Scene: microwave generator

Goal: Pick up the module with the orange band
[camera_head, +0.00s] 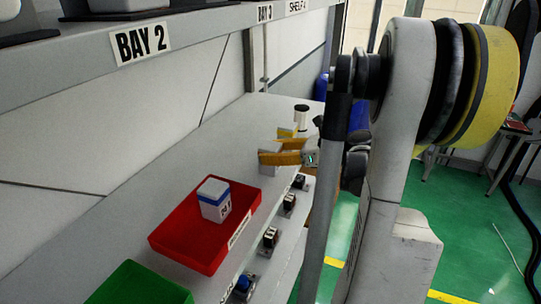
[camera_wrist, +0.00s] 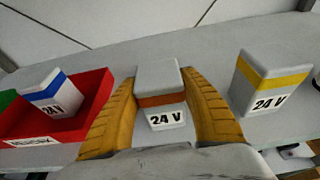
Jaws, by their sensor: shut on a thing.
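The module with the orange band (camera_wrist: 160,99) is a white block marked "24 V", upright between the fingers of my gripper (camera_wrist: 158,80) in the wrist view. The gripper's two orange-yellow fingers are shut on its sides. In the head view my gripper (camera_head: 283,157) is at the far part of the shelf, and the module is mostly hidden by the fingers there. I cannot tell whether its base still touches the shelf.
A yellow-banded module (camera_wrist: 271,80) stands close on the right. A red tray (camera_head: 189,254) holds a blue-banded module (camera_head: 214,200). A green bin (camera_head: 140,285) is nearer. A grey post (camera_head: 313,230) stands at the shelf's front. A shelf edge marked "BAY 2" (camera_head: 140,43) runs overhead.

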